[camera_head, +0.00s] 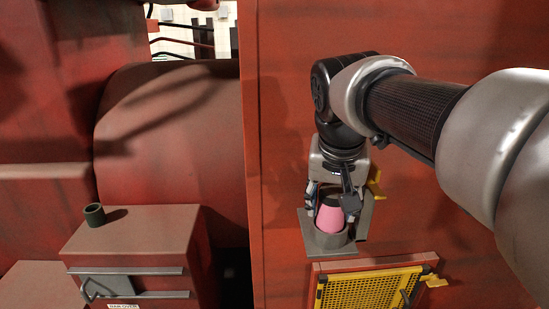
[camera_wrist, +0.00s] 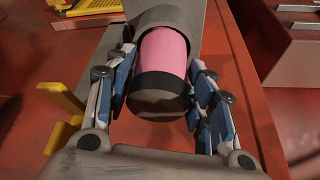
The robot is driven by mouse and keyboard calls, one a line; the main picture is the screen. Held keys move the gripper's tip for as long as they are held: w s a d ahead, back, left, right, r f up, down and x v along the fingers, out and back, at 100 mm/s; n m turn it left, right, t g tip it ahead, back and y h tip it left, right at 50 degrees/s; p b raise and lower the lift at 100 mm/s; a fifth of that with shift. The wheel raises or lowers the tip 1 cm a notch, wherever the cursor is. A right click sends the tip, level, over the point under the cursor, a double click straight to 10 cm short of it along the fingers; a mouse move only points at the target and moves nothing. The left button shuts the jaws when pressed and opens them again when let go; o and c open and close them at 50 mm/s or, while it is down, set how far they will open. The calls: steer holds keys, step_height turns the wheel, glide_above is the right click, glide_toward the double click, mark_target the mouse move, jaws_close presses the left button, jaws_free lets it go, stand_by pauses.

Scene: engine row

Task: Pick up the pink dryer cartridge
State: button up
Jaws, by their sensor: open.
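The pink dryer cartridge (camera_head: 330,219) stands in a grey cup-shaped holder (camera_head: 327,242) on the red wall panel. It has a dark cap at its upper end. In the wrist view the cartridge (camera_wrist: 163,55) runs into the holder (camera_wrist: 185,18), its dark end towards me. My gripper (camera_head: 333,200) is open, with its fingers on either side of the cartridge. In the wrist view my gripper (camera_wrist: 160,100) shows a finger to the left and one to the right of the dark end. A narrow gap shows on the left; contact on the right is unclear.
A yellow lever (camera_head: 376,184) sits just right of the holder. At left, a dark green cup (camera_head: 94,214) stands on a reddish cabinet (camera_head: 135,235). Open space lies left of the red panel.

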steer(key=shift+w+f, duration=0.15)
steer(key=shift+f, duration=0.15)
steer(key=shift+c, duration=0.3)
steer(key=c, duration=0.8)
steer(key=shift+r, duration=0.1)
